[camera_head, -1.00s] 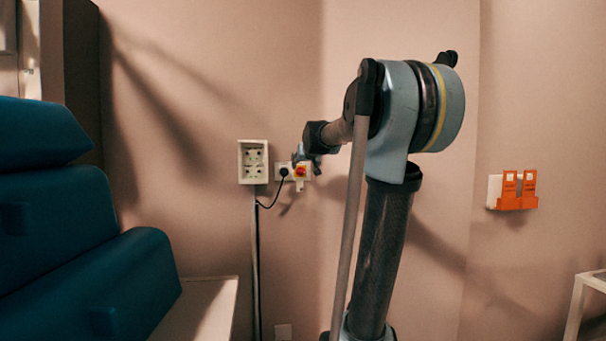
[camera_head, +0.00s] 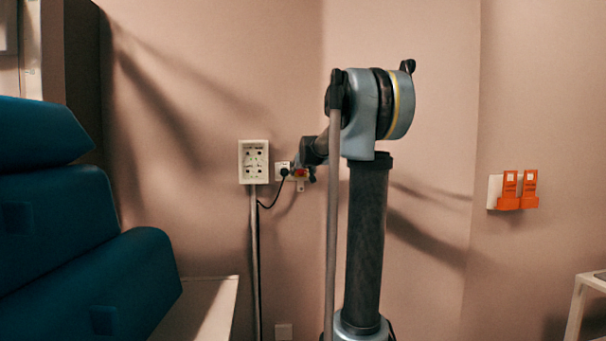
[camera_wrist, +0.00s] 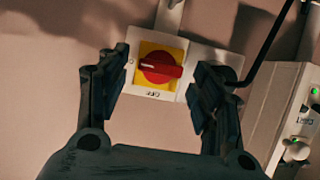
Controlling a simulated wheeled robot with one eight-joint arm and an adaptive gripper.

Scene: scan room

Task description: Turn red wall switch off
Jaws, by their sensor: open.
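The red rotary switch (camera_wrist: 160,67) sits on a yellow square on a white wall plate (camera_wrist: 172,40). Its red handle lies roughly horizontal in the wrist view, with small lettering on the plate below it. My gripper (camera_wrist: 160,62) is open, with one dark finger on each side of the switch. The right finger overlaps the plate in this view; whether either finger touches the handle cannot be told. In the head view the red switch (camera_head: 300,172) shows only in part, and my gripper and wrist cover much of it.
A black plug (camera_head: 284,172) with a hanging cable is just left of the switch, beside a white socket box (camera_head: 253,162). A blue padded chair (camera_head: 70,230) stands at the left. Orange holders (camera_head: 519,190) hang on the right wall.

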